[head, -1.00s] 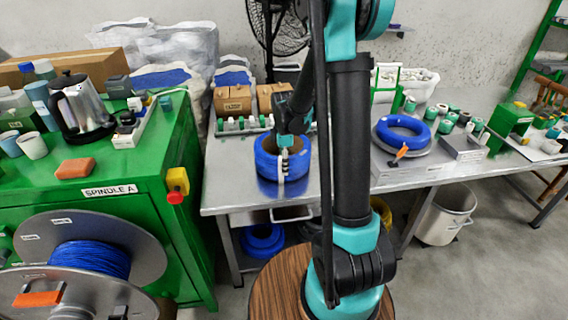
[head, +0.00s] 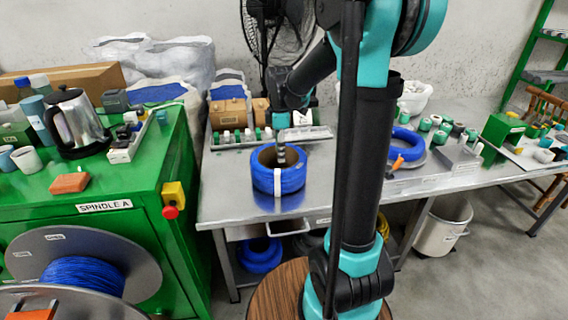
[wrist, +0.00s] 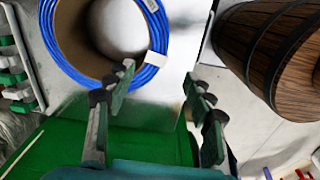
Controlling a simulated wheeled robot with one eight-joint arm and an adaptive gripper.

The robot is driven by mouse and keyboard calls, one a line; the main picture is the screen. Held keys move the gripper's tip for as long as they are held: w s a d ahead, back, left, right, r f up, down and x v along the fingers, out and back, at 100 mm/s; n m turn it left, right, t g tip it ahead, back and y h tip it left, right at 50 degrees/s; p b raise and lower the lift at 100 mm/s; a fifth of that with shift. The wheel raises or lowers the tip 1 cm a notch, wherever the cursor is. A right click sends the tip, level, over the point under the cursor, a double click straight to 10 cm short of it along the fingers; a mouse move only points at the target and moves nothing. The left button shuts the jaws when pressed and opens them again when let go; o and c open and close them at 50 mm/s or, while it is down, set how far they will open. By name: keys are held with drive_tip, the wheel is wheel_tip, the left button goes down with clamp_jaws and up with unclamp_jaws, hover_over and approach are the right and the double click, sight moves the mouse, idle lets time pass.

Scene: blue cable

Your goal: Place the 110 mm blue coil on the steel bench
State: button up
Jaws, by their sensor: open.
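A blue coil (head: 291,180) with a brown inner core and a white tag lies flat on the steel bench (head: 225,205), near its front left part. The tag is too small to read. My gripper (head: 281,158) is over the coil's opening in the head view, with its fingers partly hard to make out. In the wrist view, my gripper (wrist: 158,80) has its two fingers spread, with nothing between them. The coil (wrist: 163,35) shows beyond the left fingertip there, with its upper part cut off by the frame.
Another blue coil (head: 410,151) sits further right on the bench, partly behind my arm. More blue coil (head: 260,254) lies under the bench. A rack of small spools (head: 235,137) stands behind the first coil. The green spindle cabinet (head: 120,225) borders the bench's left. A wooden barrel-like stool (wrist: 275,45) is close by.

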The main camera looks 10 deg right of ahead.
drive_tip(key=s+d+f+m+t, duration=0.2)
drive_tip(key=s+f+m, duration=0.2)
drive_tip(key=s+m, duration=0.4)
drive_tip(key=s+d+f+m+t, duration=0.2)
drive_tip(key=s+d+f+m, duration=0.1)
drive_tip(key=s+m, duration=0.6)
drive_tip(key=s+f, duration=0.1)
drive_tip(key=s, duration=0.2)
drive_tip(key=shift+s+f, duration=0.2)
drive_tip(key=shift+s, duration=0.2)
drive_tip(key=shift+d, duration=0.1)
